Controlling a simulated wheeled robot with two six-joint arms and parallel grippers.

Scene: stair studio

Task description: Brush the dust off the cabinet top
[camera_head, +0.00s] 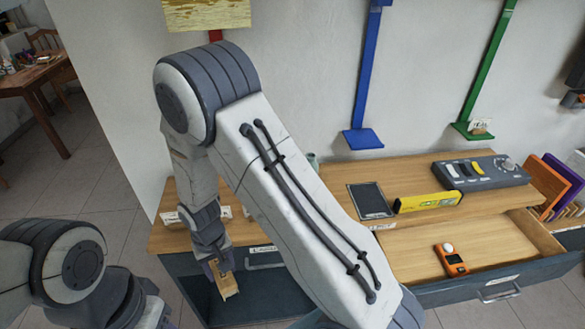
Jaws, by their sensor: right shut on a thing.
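The cabinet top (415,172) is light wood and runs along the wall. My right arm crosses in front of it and hides its middle part. My right gripper (221,268) points down at the left part of the cabinet, by its front edge. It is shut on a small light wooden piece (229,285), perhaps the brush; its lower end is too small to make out. I cannot make out dust on the visible wood. My left arm shows at the bottom left, but its gripper is out of view.
A black tablet-like panel (370,200), a yellow level (428,202) and a grey switch box (481,172) stand on the top. The right drawer (500,240) is open with an orange meter (450,260) in it. Colored boards (558,185) stand at the right.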

